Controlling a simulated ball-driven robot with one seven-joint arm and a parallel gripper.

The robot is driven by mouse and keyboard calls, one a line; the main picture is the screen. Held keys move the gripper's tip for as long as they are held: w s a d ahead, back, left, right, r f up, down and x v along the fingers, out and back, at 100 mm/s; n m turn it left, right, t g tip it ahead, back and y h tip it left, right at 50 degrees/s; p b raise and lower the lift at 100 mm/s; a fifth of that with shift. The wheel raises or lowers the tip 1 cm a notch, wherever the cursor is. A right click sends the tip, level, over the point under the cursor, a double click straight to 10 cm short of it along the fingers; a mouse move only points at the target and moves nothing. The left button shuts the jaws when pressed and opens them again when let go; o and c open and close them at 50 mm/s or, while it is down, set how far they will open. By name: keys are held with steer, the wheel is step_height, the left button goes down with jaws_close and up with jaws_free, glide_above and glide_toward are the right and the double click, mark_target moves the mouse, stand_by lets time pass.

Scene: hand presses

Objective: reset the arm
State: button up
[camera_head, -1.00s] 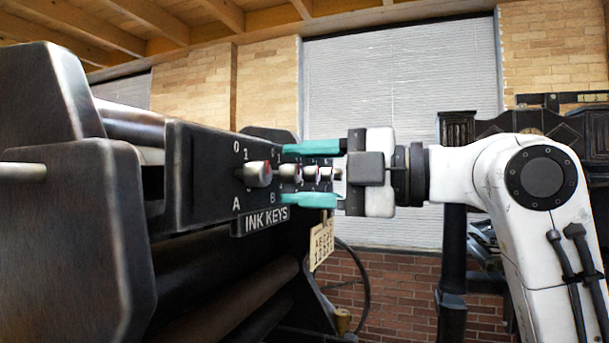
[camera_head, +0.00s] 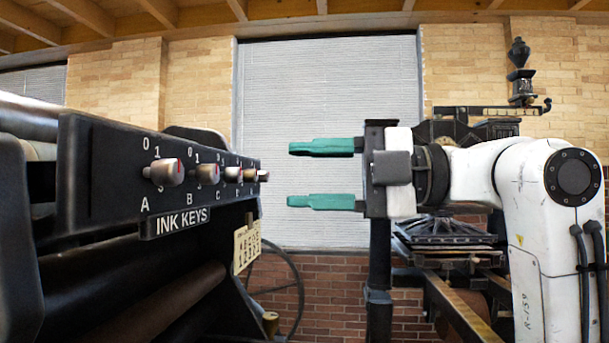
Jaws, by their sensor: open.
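My gripper (camera_head: 326,174) is open, with its two teal fingers pointing left and nothing between them. It hangs in the air to the right of the ink key panel (camera_head: 110,195), and a gap shows between the fingertips and the panel's knobs. My white arm (camera_head: 520,180) comes in from the right, bent at the elbow. The panel carries a row of metal knobs with red marks, the nearest one (camera_head: 165,172) above the letter A. The farther knobs overlap in this view, so their settings are hard to tell.
The dark press with its rollers (camera_head: 160,305) fills the left. A pale numbered tag (camera_head: 247,243) hangs at the panel's far end, near a handwheel (camera_head: 285,290). Another black press (camera_head: 450,240) stands behind my arm. A shuttered window (camera_head: 330,90) is at the back.

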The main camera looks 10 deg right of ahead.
steer(key=w+d+f+m+t+h+p, duration=0.2)
steer(key=w+f+m, duration=0.35)
steer(key=f, duration=0.45)
steer(key=s+d+f+m+h+p, duration=0.1)
steer(key=d+f+m+h, duration=0.1)
steer(key=f+m, duration=0.5)
steer(key=s+d+f+m+h+p, duration=0.1)
steer(key=f+m+h, duration=0.15)
steer(key=f, duration=0.95)
steer(key=s+d+f+m+h+p, duration=0.1)
steer(key=d+f+m+h+p, duration=0.2)
steer(key=f, duration=0.6)
steer(key=s+d+f+m+g+h+p, duration=0.1)
steer(key=s+d+f+m+g+h, duration=0.1)
steer(key=s+f, duration=0.5)
steer(key=s+d+f+m+g+h+p, duration=0.1)
steer(key=s+f+m, duration=0.5)
steer(key=s, duration=0.9)
steer(key=s+d+f+m+g+h+p, duration=0.1)
steer(key=s+d+f+m+g+h, duration=0.3)
steer(key=s, duration=0.7)
step_height(320, 180, down, 4)
steer(key=shift+d+f+m+h, duration=0.15)
steer(key=shift+d+m+h, duration=0.2)
steer(key=shift+d, duration=0.9)
steer(key=shift+w, duration=0.1)
